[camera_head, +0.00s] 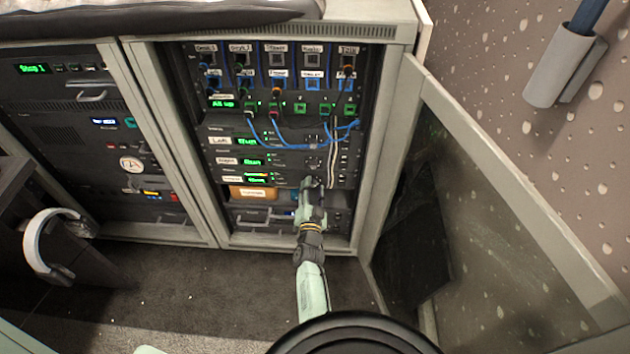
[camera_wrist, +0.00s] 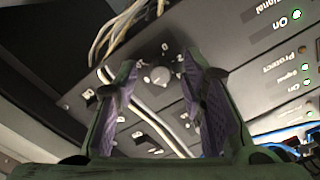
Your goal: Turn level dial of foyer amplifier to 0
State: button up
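The likely foyer amplifier (camera_head: 285,181) is the lowest of the stacked units with white labels and green displays in the right rack; its label is too blurred to read for certain. My gripper (camera_head: 312,184) is at the right part of this unit in the head view. In the wrist view, my gripper (camera_wrist: 160,82) is open, its purple-padded fingers on either side of the dial, apparently not touching it.
White cables (camera_wrist: 165,128) run across the panel close to the dial and fingers. Blue cables (camera_head: 290,145) hang above. An open glass door (camera_head: 500,230) stands to the right. An orange box (camera_head: 253,193) is below the amplifiers. The carpet (camera_head: 230,285) in front is clear.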

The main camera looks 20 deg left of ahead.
jog(key=shift+r, duration=0.1)
grip_shut()
dwell(0.4)
